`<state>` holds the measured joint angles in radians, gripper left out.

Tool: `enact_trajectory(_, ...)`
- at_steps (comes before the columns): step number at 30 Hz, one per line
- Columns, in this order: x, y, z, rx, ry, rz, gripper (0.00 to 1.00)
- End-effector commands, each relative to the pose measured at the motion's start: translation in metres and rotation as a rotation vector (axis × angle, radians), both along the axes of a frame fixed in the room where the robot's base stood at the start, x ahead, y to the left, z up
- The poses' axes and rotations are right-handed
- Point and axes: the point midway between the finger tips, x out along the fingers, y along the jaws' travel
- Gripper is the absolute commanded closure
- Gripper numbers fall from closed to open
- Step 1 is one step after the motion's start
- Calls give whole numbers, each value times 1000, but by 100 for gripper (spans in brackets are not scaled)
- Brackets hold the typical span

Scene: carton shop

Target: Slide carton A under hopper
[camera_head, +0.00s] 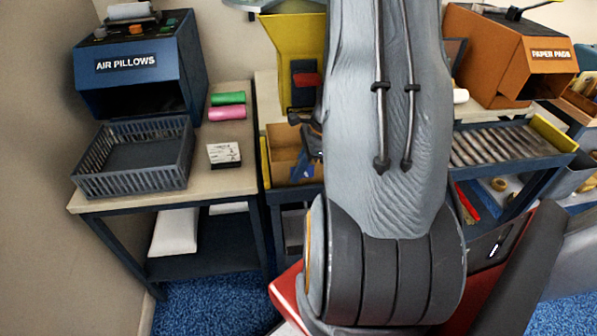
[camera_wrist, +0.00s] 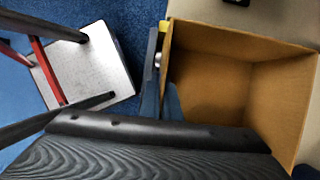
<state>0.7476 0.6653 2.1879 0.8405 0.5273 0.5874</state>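A yellow hopper (camera_head: 291,36) with a red-and-black front part stands behind the work table, left of my arm in the head view. An open brown carton (camera_head: 283,146) sits on the table just in front of and below the hopper; no letter on it is legible. The wrist view looks down into the carton (camera_wrist: 245,85), which appears empty. My gripper (camera_head: 304,160) is at the carton, with a blue finger reaching down by its inner left side in the wrist view (camera_wrist: 172,103). My arm hides the carton's right part in the head view. Whether the fingers pinch the wall is unclear.
A left table (camera_head: 230,133) holds an air-pillow machine (camera_head: 136,65), a grey basket (camera_head: 135,158), green and pink rolls and a small white box. An orange paper-pad machine (camera_head: 510,55) and a slatted roller surface (camera_head: 505,143) stand right. A stool (camera_wrist: 88,68) stands on blue carpet.

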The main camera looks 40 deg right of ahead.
Motion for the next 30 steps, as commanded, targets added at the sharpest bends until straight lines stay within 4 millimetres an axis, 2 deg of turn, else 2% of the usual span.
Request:
enact_trajectory(2, 0, -1, 0, 0, 0, -2, 100)
enact_trajectory(7, 0, -1, 0, 0, 0, -2, 75)
enact_trajectory(21, 0, -2, 0, 0, -1, 0, 75)
enact_trajectory(26, -5, -16, 1, -1, -1, -3, 75)
enact_trajectory(30, -12, -37, 1, -1, -1, -7, 75)
